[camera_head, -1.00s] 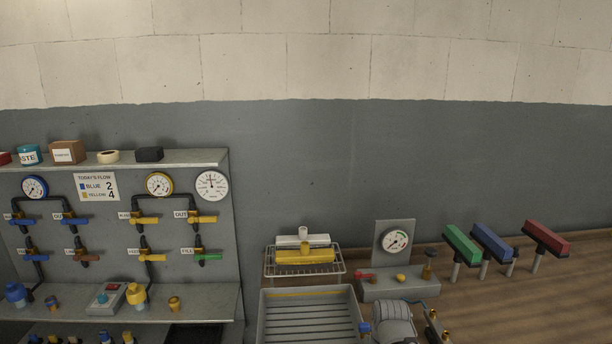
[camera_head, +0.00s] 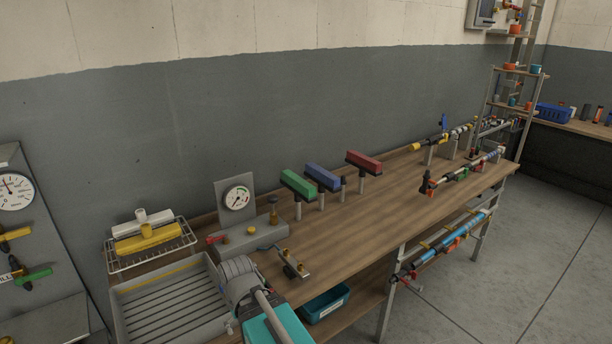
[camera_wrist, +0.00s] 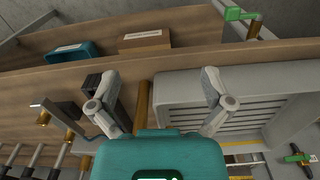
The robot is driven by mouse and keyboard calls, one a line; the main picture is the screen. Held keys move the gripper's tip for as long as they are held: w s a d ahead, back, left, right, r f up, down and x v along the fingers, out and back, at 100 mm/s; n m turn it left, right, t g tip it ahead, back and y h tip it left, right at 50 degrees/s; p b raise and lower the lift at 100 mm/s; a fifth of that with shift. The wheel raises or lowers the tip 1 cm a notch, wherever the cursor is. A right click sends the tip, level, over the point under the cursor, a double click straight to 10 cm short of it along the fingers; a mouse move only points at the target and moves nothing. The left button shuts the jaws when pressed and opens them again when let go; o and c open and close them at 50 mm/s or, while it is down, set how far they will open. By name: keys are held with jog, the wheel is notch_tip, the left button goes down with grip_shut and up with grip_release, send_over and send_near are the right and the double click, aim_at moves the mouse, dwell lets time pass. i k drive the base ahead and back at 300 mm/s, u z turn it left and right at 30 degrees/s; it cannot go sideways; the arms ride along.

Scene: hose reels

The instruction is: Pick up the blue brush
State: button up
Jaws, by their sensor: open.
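The blue brush (camera_head: 322,178) stands on a thin post on the wooden bench, its block-shaped blue head tilted. It is between a green brush (camera_head: 298,184) on its left and a red brush (camera_head: 364,162) on its right. I cannot make out the blue brush in the wrist view. My gripper (camera_wrist: 160,95) shows in the wrist view with its two grey fingers spread wide and nothing held between them. It is above the bench's edge beside the grey ribbed tray (camera_wrist: 242,98), well apart from the brushes.
A gauge block (camera_head: 250,238) stands left of the brushes. A wire rack (camera_head: 150,258) holds a yellow and a white piece. A teal bin (camera_head: 325,303) sits on the lower shelf. Pipe fittings (camera_head: 462,174) stand farther right. Bare bench top lies in front of the red brush.

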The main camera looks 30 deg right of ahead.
aim_at(325, 180)
jog(key=k, duration=0.65)
jog(key=z, duration=0.1)
jog(key=i, duration=0.45)
jog(key=z, duration=0.55)
jog(key=i, duration=1.1)
jog(key=z, duration=0.4)
